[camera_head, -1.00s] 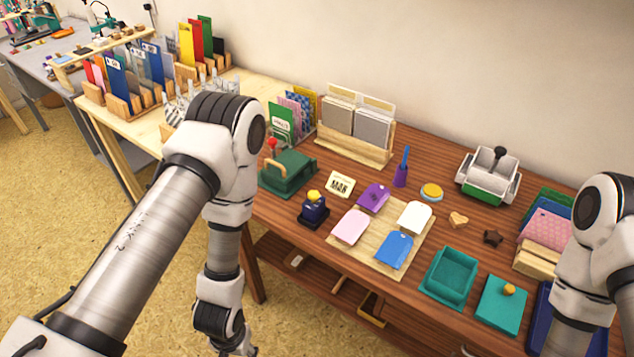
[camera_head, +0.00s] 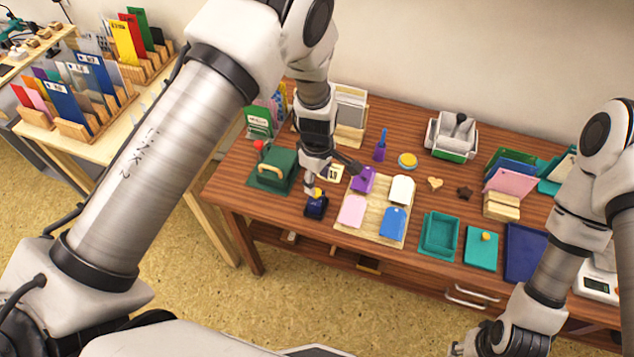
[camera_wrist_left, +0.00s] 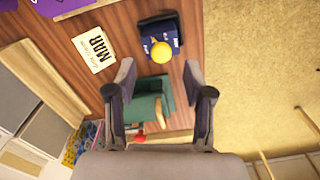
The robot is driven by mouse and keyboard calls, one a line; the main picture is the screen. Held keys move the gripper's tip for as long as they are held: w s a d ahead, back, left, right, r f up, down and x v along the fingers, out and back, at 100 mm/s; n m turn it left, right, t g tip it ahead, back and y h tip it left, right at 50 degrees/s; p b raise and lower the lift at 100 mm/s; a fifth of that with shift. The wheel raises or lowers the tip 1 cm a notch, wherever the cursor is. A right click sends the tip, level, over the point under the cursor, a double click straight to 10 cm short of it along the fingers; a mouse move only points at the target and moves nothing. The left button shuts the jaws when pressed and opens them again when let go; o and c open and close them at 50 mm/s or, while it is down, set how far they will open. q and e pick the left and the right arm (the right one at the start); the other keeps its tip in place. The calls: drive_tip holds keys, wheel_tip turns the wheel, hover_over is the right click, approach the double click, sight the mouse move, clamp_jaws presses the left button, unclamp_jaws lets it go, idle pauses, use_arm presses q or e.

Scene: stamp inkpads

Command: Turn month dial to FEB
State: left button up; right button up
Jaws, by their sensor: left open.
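A small dark blue stamp (camera_head: 316,208) with a yellow knob (camera_wrist_left: 161,52) stands near the front edge of the wooden table. White marks show on its side in the left wrist view, too small to read. A cream card (camera_wrist_left: 93,50) beside it reads MAR; my gripper partly covers it in the head view. My left gripper (camera_wrist_left: 158,78) is open and empty, above and just behind the stamp in the head view. In the left wrist view the stamp lies beyond its fingertips, apart from them. My right gripper (camera_head: 472,342) is low at the bottom edge, its fingers barely visible.
A green press (camera_head: 273,170) with a red knob stands left of the stamp. A wooden board (camera_head: 373,241) with several coloured tags lies right of it. Farther right are a teal tray (camera_head: 426,254) and a teal inkpad (camera_head: 481,262). Open floor lies in front of the table.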

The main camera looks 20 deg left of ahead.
sight(317, 191)
use_arm(q)
drive_tip(key=f, duration=0.4)
drive_tip(key=shift+a+f+p, duration=0.15)
drive_tip(key=shift+a+p, duration=0.05)
drive_tip(key=shift+p, duration=0.15)
drive_tip(key=shift+d, duration=0.1)
drive_tip(key=shift+s, duration=0.1)
clamp_jaws()
drive_tip(key=shift+m, duration=1.5)
drive_tip(key=m, duration=0.2)
drive_tip(key=shift+m, duration=0.3)
drive_tip(key=m+p, duration=0.1)
drive_tip(key=m, duration=0.5)
